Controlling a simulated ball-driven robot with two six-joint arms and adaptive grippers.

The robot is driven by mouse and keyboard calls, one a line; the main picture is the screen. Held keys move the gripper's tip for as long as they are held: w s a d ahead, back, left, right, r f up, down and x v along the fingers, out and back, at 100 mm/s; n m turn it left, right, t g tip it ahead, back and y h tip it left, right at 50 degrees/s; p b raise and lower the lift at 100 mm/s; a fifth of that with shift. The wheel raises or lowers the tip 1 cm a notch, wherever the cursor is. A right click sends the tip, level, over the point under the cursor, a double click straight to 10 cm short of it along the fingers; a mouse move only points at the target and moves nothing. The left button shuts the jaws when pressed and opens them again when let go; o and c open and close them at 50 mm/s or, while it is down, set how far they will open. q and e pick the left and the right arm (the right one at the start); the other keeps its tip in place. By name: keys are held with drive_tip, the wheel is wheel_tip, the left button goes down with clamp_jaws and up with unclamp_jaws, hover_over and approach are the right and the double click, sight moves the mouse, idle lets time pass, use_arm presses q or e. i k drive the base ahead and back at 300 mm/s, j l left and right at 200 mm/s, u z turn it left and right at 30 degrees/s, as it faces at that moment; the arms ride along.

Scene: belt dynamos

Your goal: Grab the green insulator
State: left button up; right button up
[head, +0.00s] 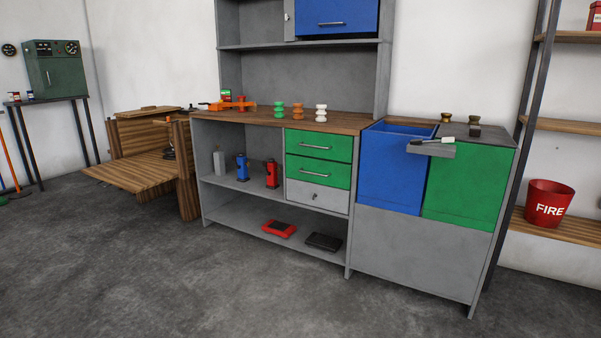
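The green insulator (279,109) is a small ribbed spool standing upright on the wooden worktop (256,119) of the grey cabinet. An orange insulator (298,111) and a white insulator (321,113) stand in a row to its right, apart from each other. Neither of my grippers shows in the head view.
Orange objects (238,104) lie left of the green insulator. Below are green drawers (318,146) and open shelves. A blue open bin (392,170) and a green-fronted unit (465,187) stand right. A wooden bench (135,172) is at left. The floor (200,270) in front is clear.

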sight(279, 109)
drive_tip(key=i, duration=1.45)
